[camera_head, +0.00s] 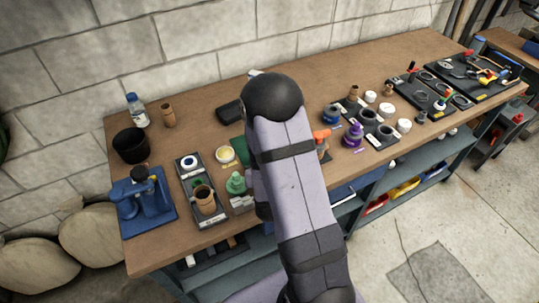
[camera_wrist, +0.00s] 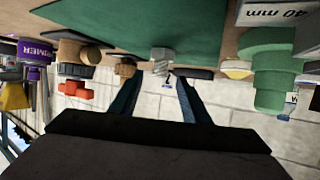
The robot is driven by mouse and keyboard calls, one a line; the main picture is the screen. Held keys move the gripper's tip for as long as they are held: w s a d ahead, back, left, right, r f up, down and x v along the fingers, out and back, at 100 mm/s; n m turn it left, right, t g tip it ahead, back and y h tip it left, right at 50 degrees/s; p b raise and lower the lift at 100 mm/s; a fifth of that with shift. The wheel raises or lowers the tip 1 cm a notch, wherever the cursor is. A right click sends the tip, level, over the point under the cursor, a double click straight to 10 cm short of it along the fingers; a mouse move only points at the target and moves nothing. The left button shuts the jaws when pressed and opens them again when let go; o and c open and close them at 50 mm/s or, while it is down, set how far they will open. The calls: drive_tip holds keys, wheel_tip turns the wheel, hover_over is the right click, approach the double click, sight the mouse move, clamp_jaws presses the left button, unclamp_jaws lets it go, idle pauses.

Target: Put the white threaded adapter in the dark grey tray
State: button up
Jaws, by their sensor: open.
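The wrist view is upside down, with the bench at the top. In it a whitish threaded piece (camera_wrist: 162,56), which looks like the white threaded adapter, stands on a green mat (camera_wrist: 130,25). My gripper (camera_wrist: 158,82) is open, its two dark fingers pointing toward the piece with a gap between them. I cannot tell whether the piece is between the fingertips or just beyond them. In the head view my arm hides the gripper and the adapter. A small dark tray (camera_head: 229,111) lies left of my arm near the wall and may be the dark grey tray.
A green fitting (camera_wrist: 275,75) and orange and purple parts flank the gripper in the wrist view. On the bench (camera_head: 190,130) are a black cup (camera_head: 131,146), a blue stand (camera_head: 145,205) and dark organizers with fittings. Bare wood surrounds the small dark tray.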

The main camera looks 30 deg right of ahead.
drive_tip(key=shift+p+x, duration=0.8)
drive_tip(key=shift+x, duration=1.4)
drive_tip(key=shift+f, duration=0.2)
clamp_jaws()
drive_tip(key=shift+r, duration=0.15)
drive_tip(key=shift+s+r+b, duration=0.1)
drive_tip(key=shift+r+b, duration=0.45)
drive_tip(key=shift+r, duration=4.3)
